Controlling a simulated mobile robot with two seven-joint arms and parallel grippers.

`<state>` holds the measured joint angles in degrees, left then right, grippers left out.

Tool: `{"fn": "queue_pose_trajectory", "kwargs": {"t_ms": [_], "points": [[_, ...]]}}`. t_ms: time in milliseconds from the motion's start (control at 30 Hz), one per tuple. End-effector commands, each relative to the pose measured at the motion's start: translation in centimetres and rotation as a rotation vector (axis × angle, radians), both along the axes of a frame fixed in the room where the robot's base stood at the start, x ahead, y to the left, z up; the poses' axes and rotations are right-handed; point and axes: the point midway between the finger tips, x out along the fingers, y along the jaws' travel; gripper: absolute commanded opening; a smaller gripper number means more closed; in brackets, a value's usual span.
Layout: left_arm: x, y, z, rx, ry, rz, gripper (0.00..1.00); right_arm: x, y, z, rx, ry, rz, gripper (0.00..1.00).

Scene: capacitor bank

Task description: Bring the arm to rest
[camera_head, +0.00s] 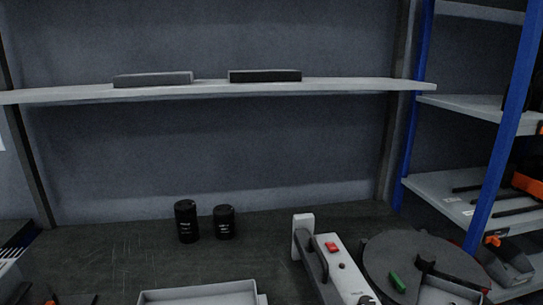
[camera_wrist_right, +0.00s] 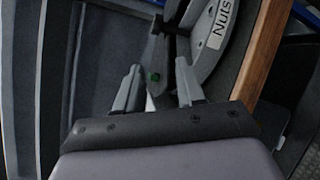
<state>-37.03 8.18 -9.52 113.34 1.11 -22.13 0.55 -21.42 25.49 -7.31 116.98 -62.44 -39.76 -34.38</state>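My right gripper (camera_wrist_right: 158,72) shows in the right wrist view with its two grey fingers apart and nothing visibly held between them. In the head view a small green piece (camera_head: 397,282) lies on a dark round tray (camera_head: 385,250) at the lower right. I cannot make out either gripper in the head view. Two black cylinders (camera_head: 186,222) (camera_head: 224,221) stand upright on the dark bench, apart from each other.
A white device with a red switch (camera_head: 333,247) stands left of the round tray. A pale tray (camera_head: 205,293) is at the bottom edge. A shelf (camera_head: 210,91) holds two flat boxes. A blue-posted rack (camera_head: 497,150) stands right. A wooden edge (camera_wrist_right: 262,50) shows in the wrist view.

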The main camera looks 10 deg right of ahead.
Motion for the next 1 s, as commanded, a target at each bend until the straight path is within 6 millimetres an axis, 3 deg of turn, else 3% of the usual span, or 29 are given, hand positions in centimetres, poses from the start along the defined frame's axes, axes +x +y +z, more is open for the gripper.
{"fn": "queue_pose_trajectory", "kwargs": {"t_ms": [167,333,533,767,1000], "points": [[0.0,0.0,0.0,0.0,0.0,0.0,0.73,-4.6,0.8,-3.4,0.584,0.042,-0.271,0.38],[0.0,0.0,0.0,0.0,0.0,0.0,0.73,-9.6,4.1,-6.7,1.053,0.15,-0.527,0.38],[0.0,0.0,0.0,0.0,0.0,0.0,0.73,-14.2,8.8,-8.3,1.394,0.299,-0.746,0.38],[0.0,0.0,0.0,0.0,0.0,0.0,0.73,-18.7,14.0,-8.0,1.648,0.483,-0.938,0.38],[0.0,0.0,1.6,0.001,-0.003,-0.001,0.73,-16.2,14.5,-9.0,1.703,0.422,-0.82,0.38]]}}
